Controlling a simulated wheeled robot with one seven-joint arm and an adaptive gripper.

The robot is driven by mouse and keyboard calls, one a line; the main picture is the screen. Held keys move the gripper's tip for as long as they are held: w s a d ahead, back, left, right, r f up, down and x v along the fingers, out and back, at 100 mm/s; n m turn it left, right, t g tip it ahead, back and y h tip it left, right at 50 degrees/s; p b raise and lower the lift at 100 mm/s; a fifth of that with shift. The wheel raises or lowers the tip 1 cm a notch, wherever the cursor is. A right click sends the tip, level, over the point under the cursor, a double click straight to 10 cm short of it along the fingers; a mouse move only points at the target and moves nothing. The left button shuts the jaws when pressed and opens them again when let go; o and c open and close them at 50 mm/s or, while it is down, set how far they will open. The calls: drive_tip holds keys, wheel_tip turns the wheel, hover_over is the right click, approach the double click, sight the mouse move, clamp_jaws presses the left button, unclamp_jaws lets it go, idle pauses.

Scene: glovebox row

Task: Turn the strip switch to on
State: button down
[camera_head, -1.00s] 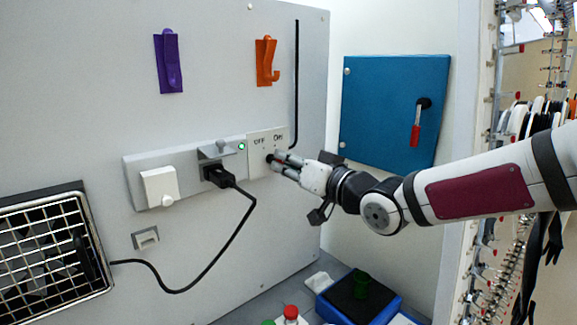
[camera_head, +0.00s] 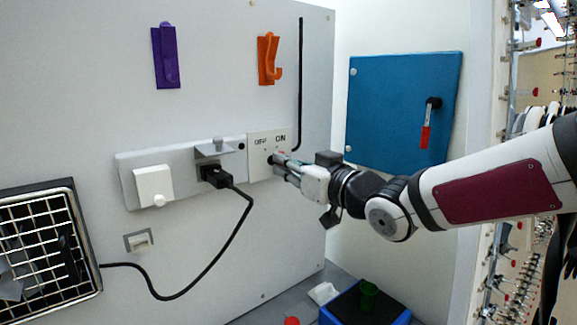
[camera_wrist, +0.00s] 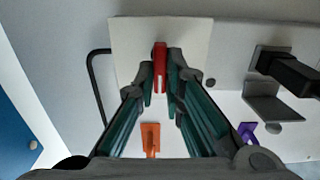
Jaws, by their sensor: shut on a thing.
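The strip switch is a pale plate (camera_head: 257,165) marked OFF on the left and ON on the right, at the right end of the wall strip (camera_head: 180,170). In the wrist view the plate (camera_wrist: 127,45) fills the top middle, with a red lever (camera_wrist: 160,62) standing out from it. My gripper (camera_head: 275,160) reaches the plate from the right. In the wrist view the gripper (camera_wrist: 160,84) is shut on the red lever, one fingertip on each side. In the head view the fingers hide the lever, so its angle to the labels is unclear there.
A black plug (camera_head: 217,176) with a cable sits left of the switch. A white box (camera_head: 153,185), purple hook (camera_head: 165,60), orange hook (camera_head: 268,60) and black rod (camera_head: 300,80) are on the wall. A blue door (camera_head: 400,110) with a red handle stands right.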

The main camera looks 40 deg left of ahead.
drive_tip(key=c, duration=1.7)
unclamp_jaws()
drive_tip(key=v, duration=1.2)
